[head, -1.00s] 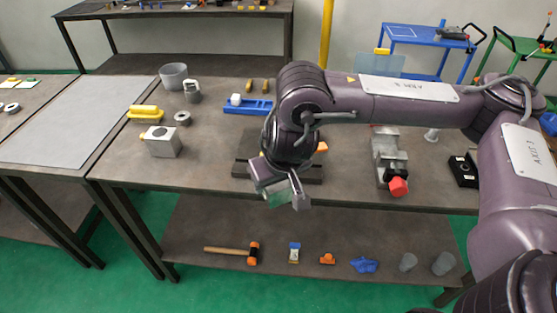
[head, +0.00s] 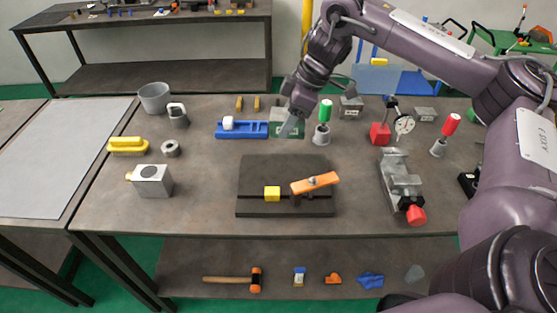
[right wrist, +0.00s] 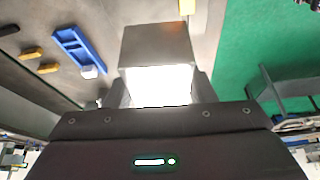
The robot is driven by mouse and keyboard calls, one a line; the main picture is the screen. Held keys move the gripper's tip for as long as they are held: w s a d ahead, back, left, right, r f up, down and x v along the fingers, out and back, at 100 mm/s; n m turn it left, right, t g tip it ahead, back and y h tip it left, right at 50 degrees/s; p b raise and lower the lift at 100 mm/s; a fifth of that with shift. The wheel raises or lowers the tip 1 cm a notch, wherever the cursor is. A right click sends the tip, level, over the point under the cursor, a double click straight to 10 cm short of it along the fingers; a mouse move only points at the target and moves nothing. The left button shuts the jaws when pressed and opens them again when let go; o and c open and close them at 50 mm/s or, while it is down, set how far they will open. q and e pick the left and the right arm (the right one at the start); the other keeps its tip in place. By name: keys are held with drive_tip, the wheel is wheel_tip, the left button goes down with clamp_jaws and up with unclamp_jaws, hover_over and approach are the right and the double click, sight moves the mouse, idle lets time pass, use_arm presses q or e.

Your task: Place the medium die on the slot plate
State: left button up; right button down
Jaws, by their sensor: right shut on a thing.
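My right gripper (head: 290,124) is over the back middle of the workbench, behind the dark plate. It is shut on a grey metal block, which I take for the medium die (head: 283,114); one finger covers part of it. In the right wrist view the die (right wrist: 156,45) sits between the fingers, its near face brightly lit. Whether it touches the bench is unclear. The dark flat plate, seemingly the slot plate (head: 262,171), lies at the bench's front middle. It carries a yellow block (head: 272,193) and an orange lever (head: 314,183). My left gripper is not in view.
A blue tray (head: 250,133) with a white piece is left of the gripper. A green-handled tool (head: 325,112) stands close on the right. Grey blocks (head: 350,107) stand behind; a vise (head: 399,180) is at right. A metal block (head: 152,181) stands left of the plate.

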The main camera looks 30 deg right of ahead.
drive_tip(key=shift+w+d+r+n, duration=0.3)
drive_tip(key=shift+w+r, duration=0.15)
drive_tip(key=shift+r, duration=0.25)
drive_tip(key=shift+w+d, duration=0.15)
wheel_tip(320, 180, down, 14)
drive_tip(key=b, duration=0.3)
wheel_tip(320, 180, down, 4)
drive_tip(key=shift+f, duration=0.8)
drive_tip(key=c, duration=0.9)
unclamp_jaws()
drive_tip(key=shift+s+f, duration=0.15)
drive_tip(key=shift+s, duration=0.05)
